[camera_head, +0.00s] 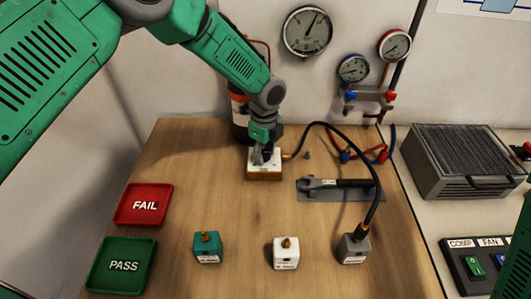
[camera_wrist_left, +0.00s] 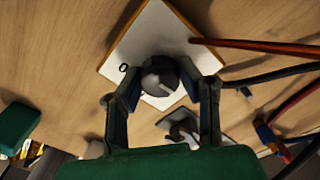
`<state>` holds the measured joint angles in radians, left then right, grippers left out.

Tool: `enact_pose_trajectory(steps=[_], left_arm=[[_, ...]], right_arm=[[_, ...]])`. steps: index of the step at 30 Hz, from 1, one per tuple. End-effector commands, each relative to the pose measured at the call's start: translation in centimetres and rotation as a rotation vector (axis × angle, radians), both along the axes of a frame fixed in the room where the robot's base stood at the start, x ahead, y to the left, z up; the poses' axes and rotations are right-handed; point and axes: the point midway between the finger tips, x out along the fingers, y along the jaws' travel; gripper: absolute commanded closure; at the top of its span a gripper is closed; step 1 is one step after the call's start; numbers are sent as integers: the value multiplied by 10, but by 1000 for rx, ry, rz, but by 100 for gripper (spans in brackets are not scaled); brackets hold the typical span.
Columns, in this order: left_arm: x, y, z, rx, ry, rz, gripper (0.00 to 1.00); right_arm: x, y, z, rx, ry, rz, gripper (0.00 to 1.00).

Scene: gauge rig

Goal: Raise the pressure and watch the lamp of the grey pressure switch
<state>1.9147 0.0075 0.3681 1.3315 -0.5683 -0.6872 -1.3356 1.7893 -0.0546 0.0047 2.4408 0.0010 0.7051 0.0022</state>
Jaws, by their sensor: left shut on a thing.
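My left gripper (camera_head: 263,152) is shut on the dark round knob (camera_wrist_left: 160,77) of a small white-topped regulator block (camera_head: 264,174) at the back of the table. In the left wrist view its two fingers stand on either side of the knob. The grey pressure switch (camera_head: 354,249) stands at the right front of the table, with a brass fitting on top. A black hose (camera_head: 375,185) arches from the block to this fitting. I cannot make out a lit lamp on the switch. The large wall gauge (camera_head: 307,32) has a dark needle. My right gripper is not in view.
A teal switch (camera_head: 207,248) and a white switch (camera_head: 286,253) stand left of the grey one. A wrench (camera_head: 318,184) lies on a grey mat. Red FAIL (camera_head: 143,204) and green PASS (camera_head: 121,266) trays lie at left. Red and blue hoses lie at the back right.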

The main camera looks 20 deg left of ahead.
Motion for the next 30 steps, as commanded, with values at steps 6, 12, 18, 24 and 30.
enact_pose_trajectory(steps=[6, 12, 18, 24, 30], left_arm=[[3, 1, 2, 0, -8, -93, 98], [4, 1, 2, 0, -10, -134, 98], [4, 1, 2, 0, -11, -143, 98], [5, 1, 3, 0, -12, -142, 98], [3, 1, 2, 0, -8, -142, 49]], right_arm=[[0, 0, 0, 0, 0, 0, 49], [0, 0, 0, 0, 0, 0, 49], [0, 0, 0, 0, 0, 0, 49], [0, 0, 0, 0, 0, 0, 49], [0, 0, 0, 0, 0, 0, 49]])
